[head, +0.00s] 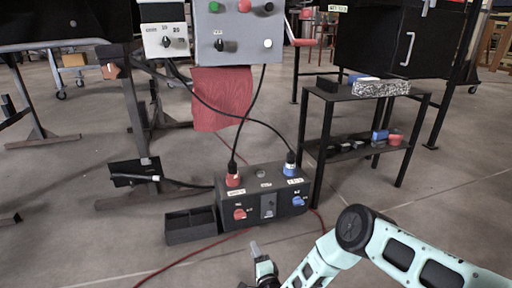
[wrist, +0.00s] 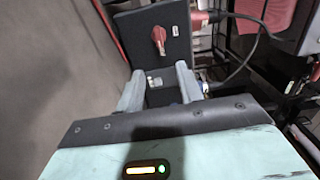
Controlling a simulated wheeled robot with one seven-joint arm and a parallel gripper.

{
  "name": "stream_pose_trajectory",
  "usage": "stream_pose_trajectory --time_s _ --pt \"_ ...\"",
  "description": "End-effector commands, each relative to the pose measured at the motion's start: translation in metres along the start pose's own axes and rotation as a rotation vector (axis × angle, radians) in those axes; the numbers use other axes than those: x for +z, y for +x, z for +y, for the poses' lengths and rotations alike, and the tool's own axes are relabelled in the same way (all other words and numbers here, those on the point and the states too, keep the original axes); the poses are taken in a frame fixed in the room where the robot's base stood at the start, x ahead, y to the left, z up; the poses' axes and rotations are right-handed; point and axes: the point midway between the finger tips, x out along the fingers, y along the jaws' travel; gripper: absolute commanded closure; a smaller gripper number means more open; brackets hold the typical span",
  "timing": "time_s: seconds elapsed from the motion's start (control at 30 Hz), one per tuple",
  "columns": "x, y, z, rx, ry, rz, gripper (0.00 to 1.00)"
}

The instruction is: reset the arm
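My mint-green arm (head: 410,255) reaches in from the lower right in the head view. My gripper (head: 256,250) is low in the picture, in front of the black switch box on the floor. In the wrist view both grey fingers of my gripper (wrist: 160,82) stand apart, with a gap and nothing held between them. Beyond them a dark box face (wrist: 135,20) with a red knob (wrist: 158,38) fills the upper middle. I cannot tell whether the fingertips touch anything.
The black switch box (head: 265,192) has red and blue plugs with cables rising from it. A black open bin (head: 192,225) stands left of it. A grey button panel (head: 238,35) hangs above a red cloth (head: 222,98). A black shelf table (head: 325,95) stands right. Floor at lower left is mostly clear.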

Motion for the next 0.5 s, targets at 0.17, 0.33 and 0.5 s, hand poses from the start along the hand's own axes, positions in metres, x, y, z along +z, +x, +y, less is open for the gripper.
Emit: stream_pose_trajectory --time_s 0.17,0.33,0.5 --pt "0.031 0.029 -0.070 0.076 -0.106 -0.144 0.64" --pt "0.066 0.037 -0.143 0.185 -0.277 -0.331 0.64" --pt "0.091 0.021 -0.213 0.283 -0.466 -0.511 0.64"
